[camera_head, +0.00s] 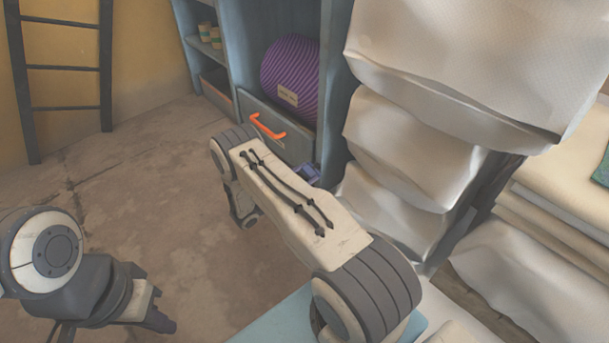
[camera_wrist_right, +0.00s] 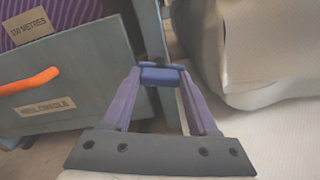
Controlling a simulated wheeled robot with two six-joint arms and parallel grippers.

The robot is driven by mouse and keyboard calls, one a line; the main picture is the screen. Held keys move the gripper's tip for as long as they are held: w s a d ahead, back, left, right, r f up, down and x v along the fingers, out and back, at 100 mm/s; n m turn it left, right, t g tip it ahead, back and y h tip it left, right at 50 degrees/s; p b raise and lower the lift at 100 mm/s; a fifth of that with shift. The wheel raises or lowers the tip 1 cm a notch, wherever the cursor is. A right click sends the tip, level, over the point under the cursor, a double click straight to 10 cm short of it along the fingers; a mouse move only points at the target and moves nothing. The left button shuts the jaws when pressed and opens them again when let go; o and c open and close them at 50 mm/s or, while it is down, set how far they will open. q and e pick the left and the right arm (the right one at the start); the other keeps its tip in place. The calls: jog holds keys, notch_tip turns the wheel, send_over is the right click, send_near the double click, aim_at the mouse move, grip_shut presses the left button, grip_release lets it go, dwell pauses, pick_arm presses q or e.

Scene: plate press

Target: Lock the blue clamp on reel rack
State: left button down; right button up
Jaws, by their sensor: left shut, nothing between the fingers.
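The blue clamp (camera_wrist_right: 162,76) is in the right wrist view, between the tips of my right gripper (camera_wrist_right: 160,72), beside the drawer front of the reel rack (camera_wrist_right: 75,75). Both purple-grey fingertips reach the clamp's ends, but I cannot tell whether they press on it. In the head view my right arm reaches over the floor to the reel rack (camera_head: 335,80) and hides most of that gripper; a small blue part shows past the forearm. My left gripper (camera_head: 162,318) is low at the left, shut and empty, away from the rack.
A purple reel (camera_head: 290,75) sits in the rack above a drawer with an orange handle (camera_head: 266,127). Large white sacks (camera_head: 415,150) stand close on the right of the rack. A ladder (camera_head: 65,68) leans at the back left. The floor at the left is clear.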

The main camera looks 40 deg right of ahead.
jog(key=shift+m, duration=0.3)
jog(key=shift+r+m+p, duration=0.1)
jog(key=shift+m+p, duration=0.85)
jog(key=shift+m, duration=0.25)
jog(key=m+p, duration=0.2)
jog(key=m, duration=0.2)
jog(key=shift+m, duration=0.3)
jog(key=m+p, duration=0.2)
jog(key=m, duration=0.2)
jog(key=shift+m+p, duration=0.55)
jog(key=shift+m, duration=0.85)
jog(key=o, duration=1.4)
